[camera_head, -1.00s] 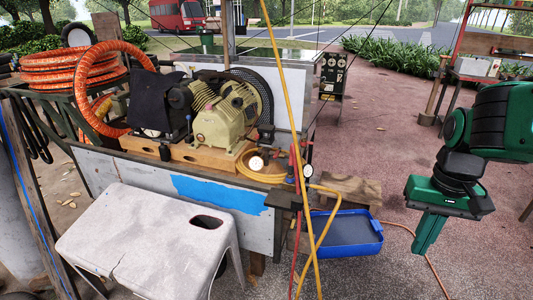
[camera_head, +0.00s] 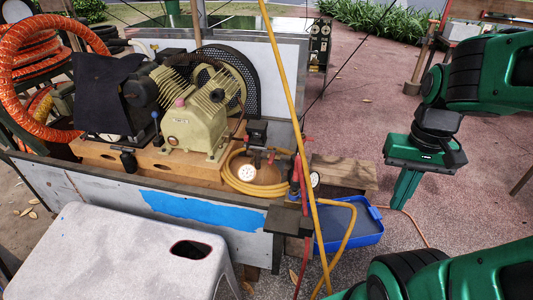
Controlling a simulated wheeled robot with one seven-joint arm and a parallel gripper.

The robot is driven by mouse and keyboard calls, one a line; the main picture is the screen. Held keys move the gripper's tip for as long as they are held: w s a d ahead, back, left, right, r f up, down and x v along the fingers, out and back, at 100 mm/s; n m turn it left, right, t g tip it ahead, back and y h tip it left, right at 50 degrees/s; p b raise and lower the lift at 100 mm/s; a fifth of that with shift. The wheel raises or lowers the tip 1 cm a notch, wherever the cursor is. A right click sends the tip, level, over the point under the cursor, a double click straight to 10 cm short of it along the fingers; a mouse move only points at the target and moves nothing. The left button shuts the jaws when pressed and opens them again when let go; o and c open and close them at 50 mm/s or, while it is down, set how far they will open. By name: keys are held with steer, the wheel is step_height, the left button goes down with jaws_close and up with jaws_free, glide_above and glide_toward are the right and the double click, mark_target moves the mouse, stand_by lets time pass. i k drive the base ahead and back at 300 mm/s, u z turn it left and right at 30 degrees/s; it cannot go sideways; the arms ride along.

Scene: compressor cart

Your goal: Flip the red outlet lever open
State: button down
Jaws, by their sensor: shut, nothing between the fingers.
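The compressor (camera_head: 200,120), cream with a black mesh guard, sits on a wooden base on the cart (camera_head: 85,190). At the cart's right end is the outlet piping with small red parts (camera_head: 296,172) near a dial gauge (camera_head: 315,179). The outlet lever is too small to single out, and its position cannot be told. A yellow pole crosses just in front of this area. My gripper (camera_head: 401,202) is green, points down and is shut and empty. It is to the right of the outlet piping, apart from it, over the pavement.
A blue tray (camera_head: 350,237) lies below the cart's right end, beside a wooden board (camera_head: 343,172). A yellow hose (camera_head: 342,245) hangs there. A white stool (camera_head: 120,255) stands in front. Orange hose (camera_head: 20,110) is coiled at left. Pavement at right is mostly open.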

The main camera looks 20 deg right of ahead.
mark_target(272, 155)
steer(key=u, duration=0.7)
steer(key=k, duration=0.75)
steer(key=z, duration=0.5)
steer(key=i, duration=1)
